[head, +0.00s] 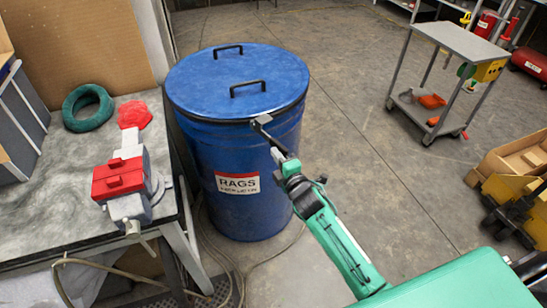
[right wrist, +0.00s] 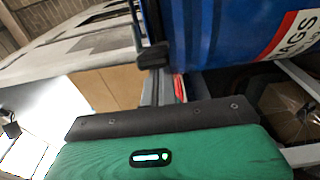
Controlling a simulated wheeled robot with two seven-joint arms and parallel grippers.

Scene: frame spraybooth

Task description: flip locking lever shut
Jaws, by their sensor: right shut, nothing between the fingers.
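A blue drum (head: 236,150) with a blue lid (head: 238,80) stands upright in the middle of the head view. Its dark locking lever (head: 273,137) starts from a grey bracket at the rim, on the near right side, and sticks out from the drum wall. My right gripper (head: 279,157) is shut and empty, with its tip close to the lever's outer end. I cannot tell whether they touch. In the right wrist view the shut gripper's dark tip (right wrist: 153,56) is beside the drum wall (right wrist: 210,30). My left gripper is not in view.
A workbench (head: 70,210) with a red and grey vise (head: 122,185) and a green ring (head: 87,108) stands close left of the drum. A grey cart (head: 460,42) is at the upper right, with wooden boxes (head: 515,155) below it. The floor between is clear.

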